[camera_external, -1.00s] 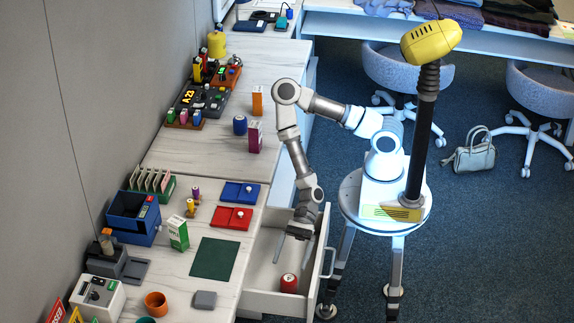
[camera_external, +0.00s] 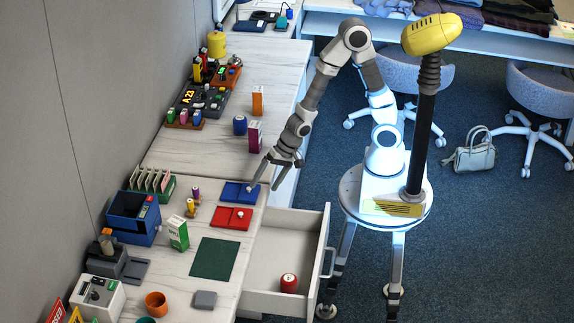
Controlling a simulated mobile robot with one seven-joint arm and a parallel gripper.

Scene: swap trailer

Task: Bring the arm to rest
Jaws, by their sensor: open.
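My gripper (camera_external: 263,188) is open and empty. It is raised near the right edge of the counter, close to the blue tray (camera_external: 236,193) in the picture; I cannot tell its exact height above it. My arm rises from the white base and bends at a high elbow (camera_external: 354,35), with the forearm slanting down to the left. An open drawer (camera_external: 286,241) stands out below the counter, with a red can (camera_external: 289,283) upright inside it.
A red tray (camera_external: 227,219), a green mat (camera_external: 214,257) and a green-white carton (camera_external: 178,234) are on the counter (camera_external: 185,280). A purple box (camera_external: 255,137), blue can (camera_external: 240,125) and orange box (camera_external: 257,100) stand farther back. Chairs and a handbag (camera_external: 474,156) are behind at right.

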